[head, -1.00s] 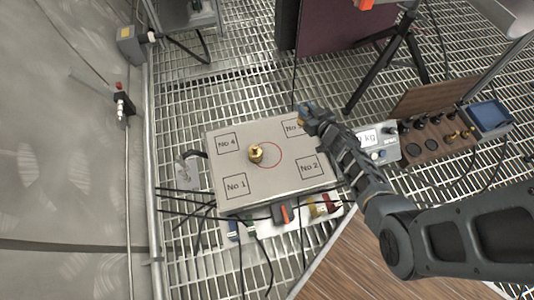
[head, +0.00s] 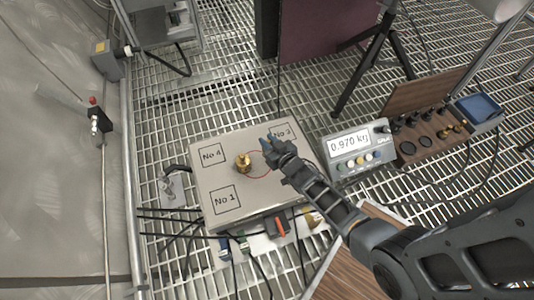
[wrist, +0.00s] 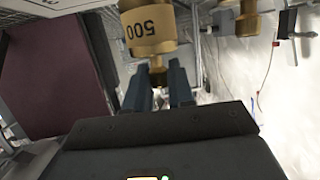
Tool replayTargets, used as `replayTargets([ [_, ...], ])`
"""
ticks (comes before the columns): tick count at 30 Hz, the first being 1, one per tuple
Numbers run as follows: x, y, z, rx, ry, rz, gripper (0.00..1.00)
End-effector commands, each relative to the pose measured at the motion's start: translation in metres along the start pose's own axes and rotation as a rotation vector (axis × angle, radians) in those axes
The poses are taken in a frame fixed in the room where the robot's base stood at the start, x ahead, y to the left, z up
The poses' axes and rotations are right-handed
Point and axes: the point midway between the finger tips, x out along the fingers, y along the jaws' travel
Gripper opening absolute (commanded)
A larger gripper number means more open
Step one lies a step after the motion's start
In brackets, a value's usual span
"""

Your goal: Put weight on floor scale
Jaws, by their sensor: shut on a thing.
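The floor scale (head: 270,195) is a flat grey platform with numbered corner squares and a red circle in its middle. My gripper (head: 270,146) is over the platform, up and to the right of that weight.
The scale display (head: 350,145) reads 0.970 kg, right of the platform. Beside it is a wooden weight rack (head: 425,150) holding several weights, then a blue tray (head: 480,110). Cables run from the platform's front and left. A black tripod (head: 365,75) stands behind.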

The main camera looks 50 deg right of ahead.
Motion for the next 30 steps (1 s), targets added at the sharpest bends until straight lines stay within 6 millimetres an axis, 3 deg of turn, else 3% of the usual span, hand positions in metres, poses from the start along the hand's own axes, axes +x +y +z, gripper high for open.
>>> replayTargets([
  [6,0.003,-0.005,0.007,0.001,0.002,0.000,0.00],
  [15,0.014,-0.004,0.040,0.001,0.002,0.000,0.00],
  [27,0.015,-0.005,0.043,0.000,0.002,-0.001,0.00],
  [28,0.014,-0.005,0.043,0.001,-0.001,0.000,0.25],
  [30,0.013,-0.005,0.043,0.001,-0.001,0.000,0.32],
])
